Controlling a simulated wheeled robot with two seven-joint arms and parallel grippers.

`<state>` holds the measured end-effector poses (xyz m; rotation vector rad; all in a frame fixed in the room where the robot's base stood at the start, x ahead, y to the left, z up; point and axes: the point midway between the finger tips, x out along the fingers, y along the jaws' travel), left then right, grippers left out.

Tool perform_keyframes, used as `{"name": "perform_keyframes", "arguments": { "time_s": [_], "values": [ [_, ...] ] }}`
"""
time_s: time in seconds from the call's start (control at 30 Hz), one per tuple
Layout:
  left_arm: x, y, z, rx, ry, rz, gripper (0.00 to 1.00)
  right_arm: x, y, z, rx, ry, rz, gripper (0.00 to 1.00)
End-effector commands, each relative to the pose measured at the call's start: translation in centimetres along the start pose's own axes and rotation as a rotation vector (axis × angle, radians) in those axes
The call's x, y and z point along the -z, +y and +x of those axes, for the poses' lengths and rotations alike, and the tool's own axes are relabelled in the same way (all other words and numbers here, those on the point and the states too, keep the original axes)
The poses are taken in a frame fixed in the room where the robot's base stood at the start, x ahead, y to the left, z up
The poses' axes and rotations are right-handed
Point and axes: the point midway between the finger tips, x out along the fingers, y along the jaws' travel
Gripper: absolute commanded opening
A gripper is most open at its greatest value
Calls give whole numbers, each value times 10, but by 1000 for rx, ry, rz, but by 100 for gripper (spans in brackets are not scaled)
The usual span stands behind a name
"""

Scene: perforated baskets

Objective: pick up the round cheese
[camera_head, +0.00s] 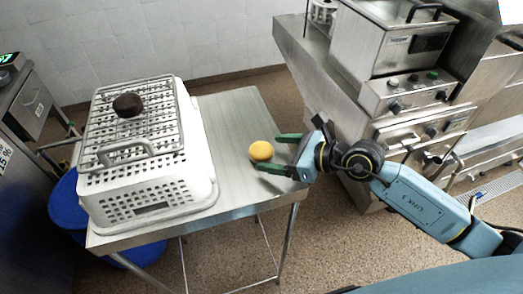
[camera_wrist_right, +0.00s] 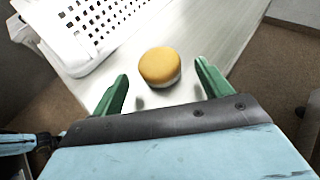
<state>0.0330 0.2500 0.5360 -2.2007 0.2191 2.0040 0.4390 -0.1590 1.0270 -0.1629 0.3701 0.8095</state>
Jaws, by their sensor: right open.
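The round cheese (camera_head: 261,151), yellow-orange on top, sits on the steel table (camera_head: 240,115) to the right of the white basket. In the right wrist view the cheese (camera_wrist_right: 160,67) shows a paler side and lies just beyond the gap between my fingertips. My right gripper (camera_head: 276,153) is open, with its green fingers pointing left toward the cheese. In the wrist view the right gripper's fingers (camera_wrist_right: 160,78) are spread wide with nothing between them. The left gripper is not in view.
A white perforated basket (camera_head: 150,195) stands on the table's left part, with a wire rack (camera_head: 163,110) and a dark round item (camera_head: 128,104) on top. Steel kitchen equipment (camera_head: 375,60) stands at the right. A blue bin (camera_head: 66,200) is at the left. The table behind the cheese is clear.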

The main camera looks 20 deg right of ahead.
Motion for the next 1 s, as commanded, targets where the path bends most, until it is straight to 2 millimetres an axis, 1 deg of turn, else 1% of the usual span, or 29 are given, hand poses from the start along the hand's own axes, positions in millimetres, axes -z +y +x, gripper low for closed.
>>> {"name": "perform_keyframes", "arguments": {
  "time_s": [0.03, 0.1, 0.2, 0.27, 0.37, 0.57, 0.9, 0.97, 1.0],
  "values": [
    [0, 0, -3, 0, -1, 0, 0, -4, 1, 8, -2, -4, 2, 78],
    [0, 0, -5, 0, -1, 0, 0, -6, 1, 20, -2, -4, 2, 78],
    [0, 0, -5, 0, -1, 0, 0, -5, 1, 34, -1, -3, 3, 78],
    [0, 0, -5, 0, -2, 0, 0, -5, 1, 39, -1, -3, 2, 78],
    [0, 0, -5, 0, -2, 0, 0, -4, 1, 44, -1, -1, 1, 78],
    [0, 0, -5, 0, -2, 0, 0, -4, 1, 44, -1, -1, 1, 78],
    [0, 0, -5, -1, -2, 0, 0, -4, 1, 43, -1, -1, 1, 33],
    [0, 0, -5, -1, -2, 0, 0, -4, 1, 43, -1, -2, 1, 25],
    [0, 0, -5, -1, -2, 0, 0, -4, 1, 43, -1, -2, 1, 25]
  ]
}}
